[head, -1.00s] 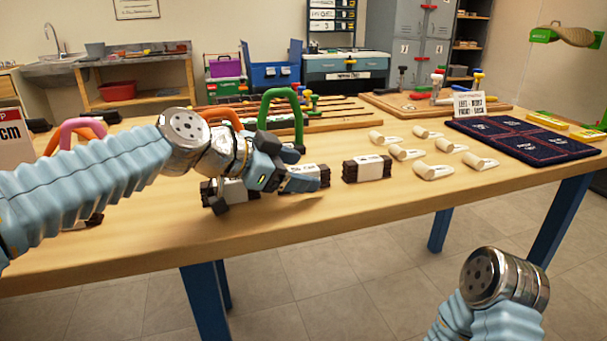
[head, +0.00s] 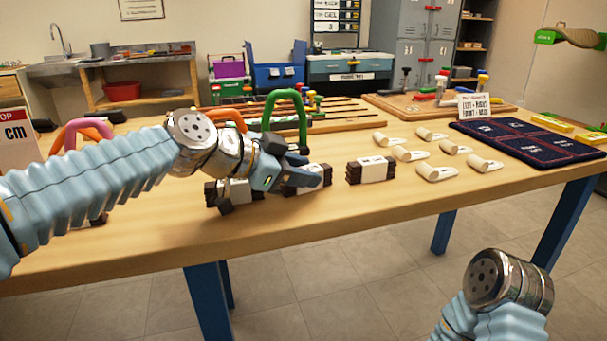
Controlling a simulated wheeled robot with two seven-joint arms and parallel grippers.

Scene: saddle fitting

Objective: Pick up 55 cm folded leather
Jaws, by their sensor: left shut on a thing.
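Dark brown folded leather bundles with white paper bands lie in a row along the front of the table. One bundle (head: 318,177) is at the fingers of my left gripper (head: 298,173), which is shut on it; the gripper hides its left part. Another bundle (head: 240,190) is partly hidden behind my left gripper and wrist. A third bundle (head: 370,171) stands free to the right. The band lettering is too small to read, so I cannot tell which is 55 cm. My right forearm shows at lower right, but its gripper is out of view.
Several cream rolled pieces (head: 436,172) lie right of the bundles, with a dark blue stitched mat (head: 533,151) beyond. A green arch (head: 301,112) and pink arch (head: 75,128) stand on the wooden table (head: 400,205). A cm sign (head: 17,135) stands at far left.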

